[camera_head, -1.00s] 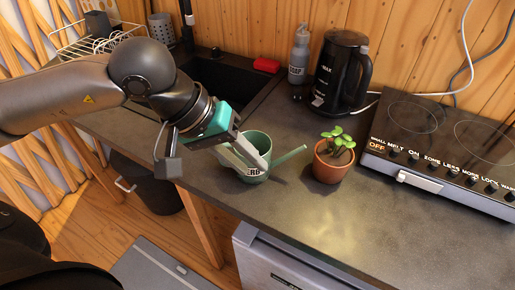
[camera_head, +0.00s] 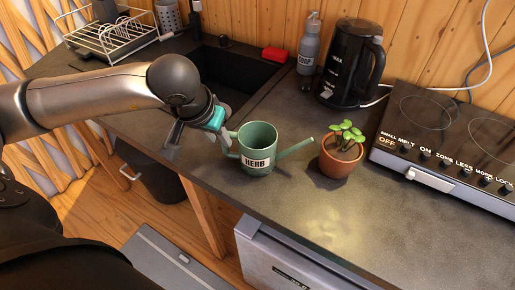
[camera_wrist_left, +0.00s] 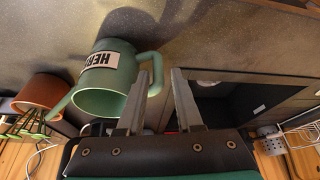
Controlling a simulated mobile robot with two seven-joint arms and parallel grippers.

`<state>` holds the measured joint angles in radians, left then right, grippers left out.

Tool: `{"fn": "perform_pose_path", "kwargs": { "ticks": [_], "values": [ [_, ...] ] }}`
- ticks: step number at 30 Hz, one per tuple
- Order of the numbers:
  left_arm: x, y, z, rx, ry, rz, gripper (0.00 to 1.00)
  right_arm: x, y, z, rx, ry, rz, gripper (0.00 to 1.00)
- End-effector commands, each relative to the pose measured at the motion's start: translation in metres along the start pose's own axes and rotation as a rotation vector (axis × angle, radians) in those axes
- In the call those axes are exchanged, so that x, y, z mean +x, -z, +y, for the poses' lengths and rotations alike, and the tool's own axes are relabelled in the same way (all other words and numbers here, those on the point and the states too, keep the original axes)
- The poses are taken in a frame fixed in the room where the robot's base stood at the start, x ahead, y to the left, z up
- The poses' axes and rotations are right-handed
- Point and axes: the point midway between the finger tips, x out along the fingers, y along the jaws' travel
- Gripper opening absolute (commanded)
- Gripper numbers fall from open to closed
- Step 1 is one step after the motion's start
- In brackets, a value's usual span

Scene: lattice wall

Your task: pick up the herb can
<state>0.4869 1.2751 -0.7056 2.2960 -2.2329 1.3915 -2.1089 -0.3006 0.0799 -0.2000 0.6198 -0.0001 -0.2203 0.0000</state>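The herb can (camera_head: 258,159) is a green watering can with a white HERB label. It stands upright on the dark counter, spout to the right and handle to the left. My left gripper (camera_head: 224,142) is at its handle side, partly hidden by its own wrist. In the left wrist view the can (camera_wrist_left: 105,80) is left of the two fingers (camera_wrist_left: 159,76). The fingers are spread, with the outer part of the handle (camera_wrist_left: 155,62) at the gap between their tips. I cannot tell whether a finger touches it. My right gripper is not in view.
A potted plant (camera_head: 341,158) stands just right of the spout. Behind are a black kettle (camera_head: 350,65), a grey bottle (camera_head: 308,50), a red sponge (camera_head: 275,54) and the sink (camera_head: 235,75). A cooktop (camera_head: 440,140) is at right. The front right counter is clear.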

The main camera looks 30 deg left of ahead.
Motion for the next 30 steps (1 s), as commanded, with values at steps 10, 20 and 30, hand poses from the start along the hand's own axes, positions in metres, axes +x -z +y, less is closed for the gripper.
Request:
{"fn": "perform_pose_path", "kwargs": {
  "ticks": [10,20,30],
  "values": [
    [0.045,-0.002,0.003,-0.002,-0.002,-0.003,0.35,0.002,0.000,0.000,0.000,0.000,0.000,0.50],
    [0.052,-0.002,0.003,-0.001,-0.001,0.000,0.35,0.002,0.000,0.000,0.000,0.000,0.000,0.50],
    [0.052,-0.002,0.003,-0.001,-0.001,0.000,0.00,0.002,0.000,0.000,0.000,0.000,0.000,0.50]
  ]
}}
